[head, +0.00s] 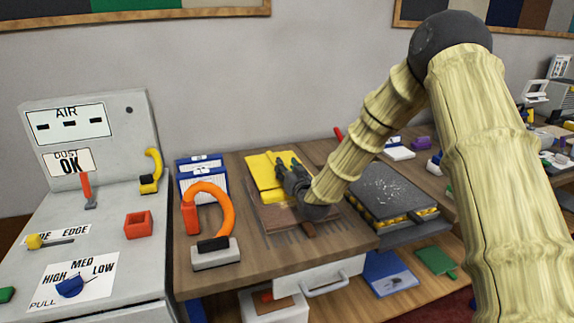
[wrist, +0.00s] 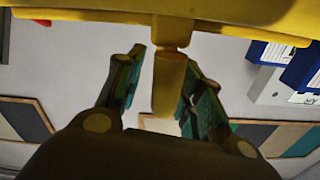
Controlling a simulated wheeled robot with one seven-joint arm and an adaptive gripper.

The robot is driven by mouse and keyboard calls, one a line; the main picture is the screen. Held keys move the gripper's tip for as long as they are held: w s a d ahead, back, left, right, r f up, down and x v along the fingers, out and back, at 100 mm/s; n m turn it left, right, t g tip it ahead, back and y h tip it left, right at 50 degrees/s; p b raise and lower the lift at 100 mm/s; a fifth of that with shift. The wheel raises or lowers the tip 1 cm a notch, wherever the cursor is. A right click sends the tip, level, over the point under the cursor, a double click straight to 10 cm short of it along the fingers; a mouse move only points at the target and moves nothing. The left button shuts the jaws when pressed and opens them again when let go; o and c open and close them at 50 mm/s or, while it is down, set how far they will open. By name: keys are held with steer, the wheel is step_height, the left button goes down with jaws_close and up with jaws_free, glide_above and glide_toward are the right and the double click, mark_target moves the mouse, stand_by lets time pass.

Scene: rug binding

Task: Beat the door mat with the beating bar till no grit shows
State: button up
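The door mat (head: 372,187) appears as a dark grey slab with pale grit on top, over yellow parts on the bench's right side. My gripper (head: 285,167) is left of it, at a yellow panel-like thing (head: 262,184). In the wrist view, a yellow stem (wrist: 167,88) stands between my open fingers (wrist: 161,58), joined to a wide yellow piece (wrist: 130,12). A gap shows on the stem's left; I cannot tell whether the right finger touches it. I cannot tell whether this yellow thing is the beating bar.
A brown fringed piece (head: 277,219) lies beneath my gripper. An orange hooped tool (head: 221,205) and blue-white binders (head: 204,178) stand left of it. A grey control panel (head: 105,223) is farther left. A red handle (head: 338,133) shows behind my arm.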

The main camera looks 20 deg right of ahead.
steer(key=shift+w+a+f, duration=0.1)
steer(key=shift+w, duration=0.6)
steer(key=shift+c, duration=0.3)
